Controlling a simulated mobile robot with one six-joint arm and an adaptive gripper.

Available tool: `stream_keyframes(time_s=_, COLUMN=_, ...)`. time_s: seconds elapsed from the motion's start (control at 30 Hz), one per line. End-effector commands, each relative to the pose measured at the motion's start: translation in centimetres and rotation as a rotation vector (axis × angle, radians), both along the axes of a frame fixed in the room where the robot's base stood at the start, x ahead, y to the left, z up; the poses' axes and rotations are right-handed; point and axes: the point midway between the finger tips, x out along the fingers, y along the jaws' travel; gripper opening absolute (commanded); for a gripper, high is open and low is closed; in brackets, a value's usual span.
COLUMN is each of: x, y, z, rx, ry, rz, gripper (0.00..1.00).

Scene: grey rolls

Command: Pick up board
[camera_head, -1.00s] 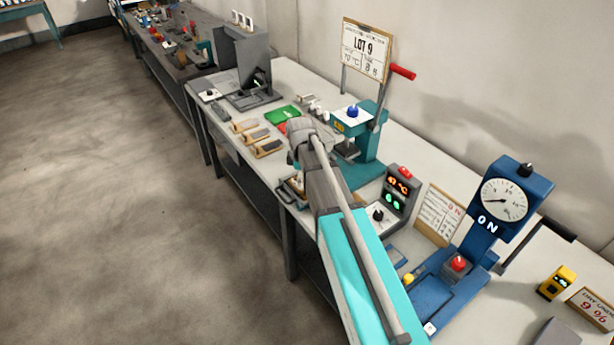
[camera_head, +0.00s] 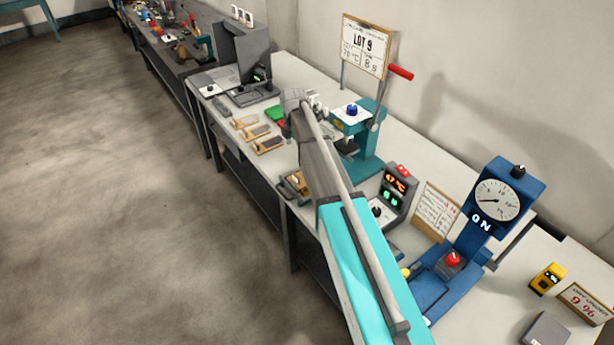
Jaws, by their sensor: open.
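Which item is the board is not certain. A green flat piece (camera_head: 274,116) lies on the white bench, partly covered by my arm. Several tan wooden pieces with dark tops lie to its left and below, such as the nearest one (camera_head: 268,146) and one behind it (camera_head: 254,133). My arm's wrist end (camera_head: 294,99) reaches over the bench, just right of the green piece in the picture. The fingers of my gripper do not show; the arm hides that area. I see nothing held.
A teal lever press (camera_head: 363,150) stands close right of my arm. A grey box-like machine (camera_head: 245,60) stands farther back. A blue press with a dial (camera_head: 482,215), a display box (camera_head: 396,190) and a sign (camera_head: 365,47) stand along the bench. The floor at left is clear.

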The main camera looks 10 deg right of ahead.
Motion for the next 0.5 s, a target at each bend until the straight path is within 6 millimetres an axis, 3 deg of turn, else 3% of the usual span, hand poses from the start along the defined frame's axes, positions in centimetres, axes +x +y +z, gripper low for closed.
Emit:
stream_keyframes(time_s=0.27, x=0.0, y=0.0, z=-0.5, rx=0.0, ry=0.0, rz=-0.001, gripper=0.97)
stream_keyframes(time_s=0.5, x=0.0, y=0.0, z=-2.1, rx=0.0, ry=0.0, rz=-0.002, gripper=0.97)
